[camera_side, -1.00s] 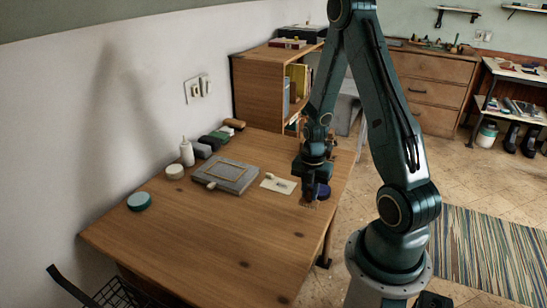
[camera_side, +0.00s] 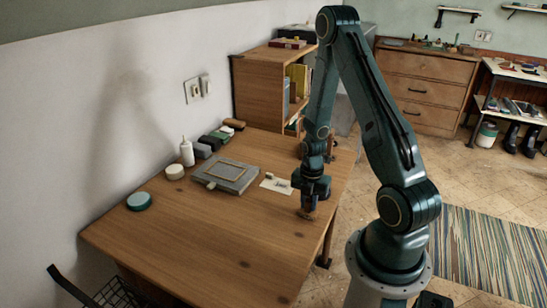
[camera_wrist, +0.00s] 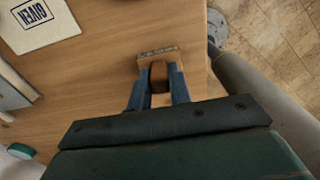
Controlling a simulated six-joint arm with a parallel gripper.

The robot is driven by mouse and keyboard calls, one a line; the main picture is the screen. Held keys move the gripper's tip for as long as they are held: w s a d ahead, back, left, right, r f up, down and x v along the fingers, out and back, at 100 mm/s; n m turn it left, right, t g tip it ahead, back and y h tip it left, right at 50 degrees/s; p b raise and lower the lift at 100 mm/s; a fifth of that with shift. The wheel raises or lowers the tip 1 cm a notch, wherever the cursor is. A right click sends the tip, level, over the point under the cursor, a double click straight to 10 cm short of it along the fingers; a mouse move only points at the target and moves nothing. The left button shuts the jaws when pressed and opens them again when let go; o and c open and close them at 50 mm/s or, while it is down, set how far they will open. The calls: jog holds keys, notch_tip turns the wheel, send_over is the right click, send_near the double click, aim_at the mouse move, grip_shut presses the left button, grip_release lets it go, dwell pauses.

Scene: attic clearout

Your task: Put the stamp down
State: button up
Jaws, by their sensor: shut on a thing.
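My gripper (camera_wrist: 158,78) is shut on the stamp (camera_wrist: 158,54), a small wooden block with a darker brown handle between the fingers. In the side view my gripper (camera_side: 308,205) points down over the table's right part, with the stamp (camera_side: 306,214) at its tip. The stamp is at or just above the wood; I cannot tell whether it touches. A white card (camera_side: 276,186) lies behind and left of the stamp. In the wrist view the card (camera_wrist: 60,28) bears the framed dark blue word "GIVEN".
The wooden table (camera_side: 200,245) is bare in front. A grey framed board (camera_side: 238,182) lies left of the card. A teal round tin (camera_side: 139,201), a white bottle (camera_side: 187,152) and several small blocks line the wall side. The table's right edge is close to my gripper.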

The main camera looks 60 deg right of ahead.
aim_at(309, 200)
jog(key=shift+f, duration=0.15)
jog(key=o, duration=0.8)
jog(key=shift+r, duration=6.2)
